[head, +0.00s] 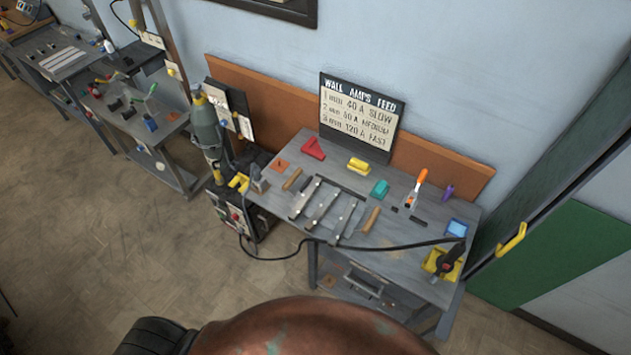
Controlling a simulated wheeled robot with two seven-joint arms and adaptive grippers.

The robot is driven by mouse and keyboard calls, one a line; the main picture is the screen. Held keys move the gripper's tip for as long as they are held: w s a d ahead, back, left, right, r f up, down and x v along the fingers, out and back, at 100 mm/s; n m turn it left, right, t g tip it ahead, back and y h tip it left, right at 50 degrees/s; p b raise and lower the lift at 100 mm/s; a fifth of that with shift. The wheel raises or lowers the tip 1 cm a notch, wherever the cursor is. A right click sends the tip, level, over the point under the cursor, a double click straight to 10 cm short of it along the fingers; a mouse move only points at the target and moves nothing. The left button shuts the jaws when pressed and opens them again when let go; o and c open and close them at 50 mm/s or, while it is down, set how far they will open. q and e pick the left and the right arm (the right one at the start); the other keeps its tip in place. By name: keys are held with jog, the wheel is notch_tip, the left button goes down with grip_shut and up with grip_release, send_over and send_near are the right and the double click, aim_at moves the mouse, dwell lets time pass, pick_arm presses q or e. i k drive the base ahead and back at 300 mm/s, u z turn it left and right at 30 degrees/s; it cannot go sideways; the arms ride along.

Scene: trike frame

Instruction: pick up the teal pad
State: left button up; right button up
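The teal pad (379,188) is a small block lying on the grey workbench (290,152), towards its back edge and right of the bench's middle. It sits below the sign board and to the right of a yellow block. Nothing covers it in the head view. Neither of my grippers shows in this view.
Around the pad are a yellow block (358,165), a wooden handle (371,220), an orange-handled tool (416,187) and metal bars (322,208). A sign board (361,115) stands behind. A black cable (385,247) crosses the bench front. A gas cylinder (204,125) stands left.

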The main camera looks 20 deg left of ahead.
aim_at(381, 188)
jog(key=u, duration=0.85)
jog(key=i, duration=0.4)
